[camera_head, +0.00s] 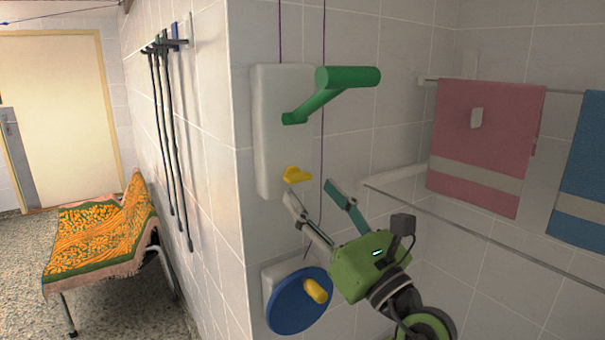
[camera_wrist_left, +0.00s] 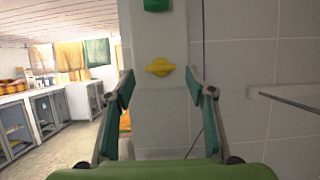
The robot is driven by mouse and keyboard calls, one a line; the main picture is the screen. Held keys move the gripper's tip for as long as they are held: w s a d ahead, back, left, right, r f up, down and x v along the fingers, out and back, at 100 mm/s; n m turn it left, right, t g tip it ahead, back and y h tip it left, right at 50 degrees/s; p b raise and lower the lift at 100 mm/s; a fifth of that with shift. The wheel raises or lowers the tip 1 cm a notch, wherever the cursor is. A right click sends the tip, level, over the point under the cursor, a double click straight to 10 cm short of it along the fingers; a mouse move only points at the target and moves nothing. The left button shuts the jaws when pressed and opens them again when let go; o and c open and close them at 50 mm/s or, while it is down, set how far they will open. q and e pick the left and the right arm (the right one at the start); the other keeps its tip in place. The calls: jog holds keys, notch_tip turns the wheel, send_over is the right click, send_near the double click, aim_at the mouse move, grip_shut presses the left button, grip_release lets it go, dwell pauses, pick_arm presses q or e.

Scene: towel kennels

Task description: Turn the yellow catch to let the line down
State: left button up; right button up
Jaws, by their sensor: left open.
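The yellow catch (camera_head: 297,175) sits low on a white wall plate (camera_head: 270,150), under a green crank handle (camera_head: 348,77). In the left wrist view the yellow catch (camera_wrist_left: 159,67) lies ahead between my fingers, with its wings lying level. My left gripper (camera_head: 317,190) is open and empty just below the catch, apart from it; its fingers also show in the left wrist view (camera_wrist_left: 160,85). A thin purple line (camera_head: 323,120) runs down the wall beside the plate. My right gripper is not in view.
A blue wheel with a yellow knob (camera_head: 290,305) is on the wall below. A metal rail (camera_head: 480,235) and a bar with a pink towel (camera_head: 480,150) and a blue towel (camera_head: 585,180) are to the right. A cloth-covered bench (camera_head: 100,240) stands left.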

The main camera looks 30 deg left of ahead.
aim_at(302, 181)
pick_arm(q)
jog(key=shift+p+x, duration=0.45)
jog(key=shift+x, duration=1.9)
jog(key=c, duration=1.1)
